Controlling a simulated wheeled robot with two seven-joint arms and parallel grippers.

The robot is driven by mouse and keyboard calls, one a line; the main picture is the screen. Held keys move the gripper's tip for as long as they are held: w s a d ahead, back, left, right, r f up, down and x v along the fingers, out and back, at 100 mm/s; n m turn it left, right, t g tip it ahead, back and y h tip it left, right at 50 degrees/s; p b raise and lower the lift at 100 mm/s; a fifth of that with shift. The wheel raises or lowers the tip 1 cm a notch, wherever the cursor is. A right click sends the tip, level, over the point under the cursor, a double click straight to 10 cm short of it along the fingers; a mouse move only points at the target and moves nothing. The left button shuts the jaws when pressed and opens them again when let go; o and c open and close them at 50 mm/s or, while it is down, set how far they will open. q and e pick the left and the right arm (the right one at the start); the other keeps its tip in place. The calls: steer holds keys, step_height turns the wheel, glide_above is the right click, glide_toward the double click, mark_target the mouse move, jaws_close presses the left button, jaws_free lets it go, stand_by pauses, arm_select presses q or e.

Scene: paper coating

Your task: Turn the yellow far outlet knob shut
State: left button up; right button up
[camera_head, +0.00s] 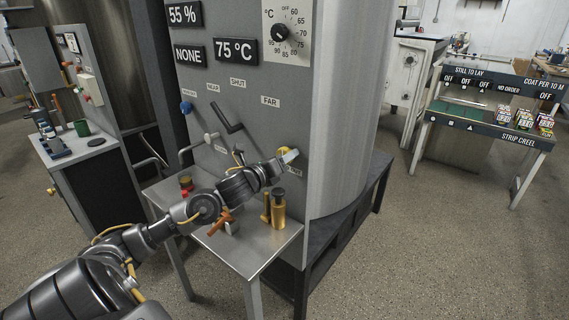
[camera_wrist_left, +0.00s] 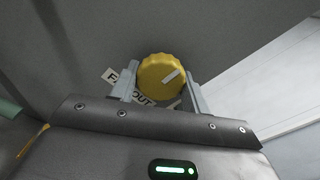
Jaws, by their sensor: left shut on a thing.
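The yellow far outlet knob (camera_wrist_left: 161,76) sits on the grey panel between the two fingers of my left gripper (camera_wrist_left: 163,88) in the left wrist view. A white pointer line on its face runs up to the right. The white label below it is partly hidden by the gripper, with "OUT" readable. In the head view the yellow knob (camera_head: 284,152) shows just above my left gripper (camera_head: 287,158), below the FAR sign (camera_head: 271,101). My left gripper is shut on the knob. My right gripper is not in view.
A black lever (camera_head: 228,115) and a blue knob (camera_head: 185,107) are on the same panel to the left. A strip creel bench (camera_head: 487,130) stands at the right. Open floor lies between.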

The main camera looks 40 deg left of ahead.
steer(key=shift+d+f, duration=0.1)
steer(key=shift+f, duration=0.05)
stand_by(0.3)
arm_select(q)
steer(key=o, duration=1)
steer(key=s+b, duration=0.2)
steer(key=s, duration=0.8)
steer(key=shift+s+d+b, duration=0.1)
steer(key=shift+s+b, duration=0.3)
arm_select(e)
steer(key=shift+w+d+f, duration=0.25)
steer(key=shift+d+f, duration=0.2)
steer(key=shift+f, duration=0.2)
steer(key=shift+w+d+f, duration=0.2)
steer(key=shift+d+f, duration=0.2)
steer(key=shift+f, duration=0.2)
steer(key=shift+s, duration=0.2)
